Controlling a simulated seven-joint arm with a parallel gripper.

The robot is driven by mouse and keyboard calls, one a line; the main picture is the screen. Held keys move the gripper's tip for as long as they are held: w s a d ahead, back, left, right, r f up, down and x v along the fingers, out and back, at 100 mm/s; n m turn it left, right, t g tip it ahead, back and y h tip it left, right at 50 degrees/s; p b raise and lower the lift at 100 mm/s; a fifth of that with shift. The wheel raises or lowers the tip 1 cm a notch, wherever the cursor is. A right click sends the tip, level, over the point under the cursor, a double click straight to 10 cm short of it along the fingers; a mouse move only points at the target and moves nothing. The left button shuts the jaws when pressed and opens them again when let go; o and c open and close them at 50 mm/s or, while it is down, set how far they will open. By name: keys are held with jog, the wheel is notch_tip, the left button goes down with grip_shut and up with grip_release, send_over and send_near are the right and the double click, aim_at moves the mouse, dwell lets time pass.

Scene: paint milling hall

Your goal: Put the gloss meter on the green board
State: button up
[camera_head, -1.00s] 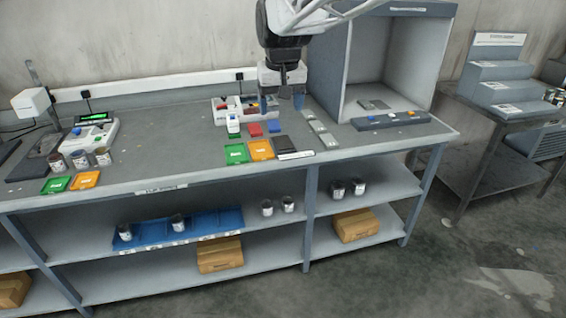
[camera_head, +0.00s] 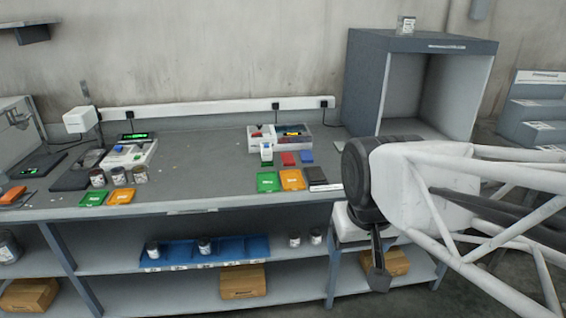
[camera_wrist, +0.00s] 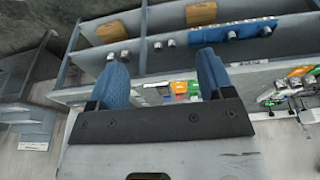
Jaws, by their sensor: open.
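My gripper (camera_wrist: 163,72) is open and empty, its two blue fingers spread in the wrist view. In the head view my arm hides most of it at the right, in front of the bench. A green board (camera_head: 268,183) lies near the bench's front edge beside an orange board (camera_head: 292,180). Another green board (camera_head: 94,197) lies further left beside a second orange one. I cannot tell for sure which item is the gloss meter.
Red (camera_head: 288,158) and blue (camera_head: 306,157) blocks and a black board (camera_head: 317,178) lie near the boards. Several cans (camera_head: 118,174) and a white instrument (camera_head: 130,153) stand at left. A grey booth (camera_head: 372,85) stands at right. The bench middle (camera_head: 205,165) is clear.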

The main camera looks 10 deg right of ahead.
jog(key=shift+s+f, duration=0.5)
jog(key=shift+s, duration=0.25)
jog(key=shift+s+f, duration=0.45)
jog(key=shift+s, duration=0.25)
